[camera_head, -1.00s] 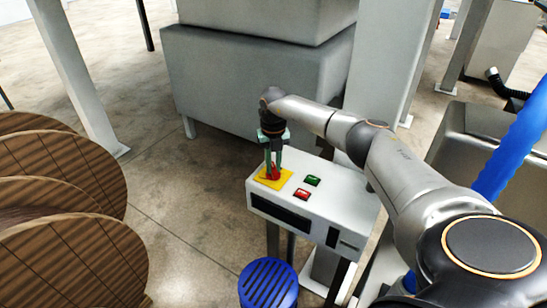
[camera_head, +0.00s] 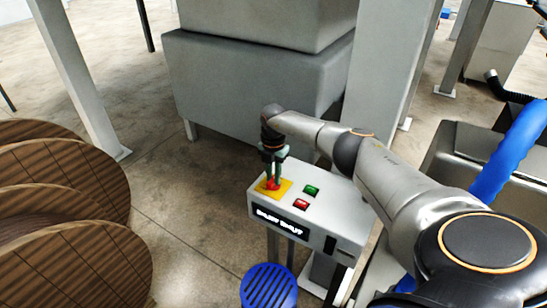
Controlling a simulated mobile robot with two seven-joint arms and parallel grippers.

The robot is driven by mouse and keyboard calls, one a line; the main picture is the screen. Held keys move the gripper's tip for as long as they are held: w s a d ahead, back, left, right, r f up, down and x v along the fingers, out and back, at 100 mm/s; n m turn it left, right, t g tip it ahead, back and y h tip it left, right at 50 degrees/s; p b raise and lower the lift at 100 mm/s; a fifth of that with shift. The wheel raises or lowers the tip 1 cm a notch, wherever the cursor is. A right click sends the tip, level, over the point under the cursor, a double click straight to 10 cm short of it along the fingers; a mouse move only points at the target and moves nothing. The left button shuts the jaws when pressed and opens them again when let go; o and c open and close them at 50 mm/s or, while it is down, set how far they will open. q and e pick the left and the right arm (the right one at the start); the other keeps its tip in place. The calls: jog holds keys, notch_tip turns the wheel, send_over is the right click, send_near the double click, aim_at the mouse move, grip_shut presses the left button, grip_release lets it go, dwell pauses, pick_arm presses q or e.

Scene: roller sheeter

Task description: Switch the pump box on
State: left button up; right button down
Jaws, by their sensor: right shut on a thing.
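The pump box (camera_head: 340,207) is a light grey control box on legs in the middle of the head view. On its top are a yellow plate (camera_head: 262,188) with a red rotary knob (camera_head: 271,187), a green button (camera_head: 311,190) and a red button (camera_head: 301,204). The display (camera_head: 280,222) on its front is lit with white text, too small to read surely. My right gripper (camera_head: 272,181) points down and is shut on the red knob, hiding part of it. My left gripper is out of view.
A blue slotted round thing (camera_head: 269,287) stands below the box. Wooden cable reels (camera_head: 75,180) stand at the left. A large grey cabinet (camera_head: 245,90) and a post (camera_head: 375,75) are behind the box. A blue hose (camera_head: 508,155) is at the right. Open floor lies left of the box.

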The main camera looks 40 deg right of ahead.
jog(key=shift+w+d+r+m, duration=0.1)
jog(key=shift+m, duration=0.2)
jog(key=c, duration=0.8)
grip_release()
notch_tip(320, 180, up, 12)
jog(key=shift+r+b, duration=0.2)
jog(key=shift+b, duration=0.2)
dwell(0.6)
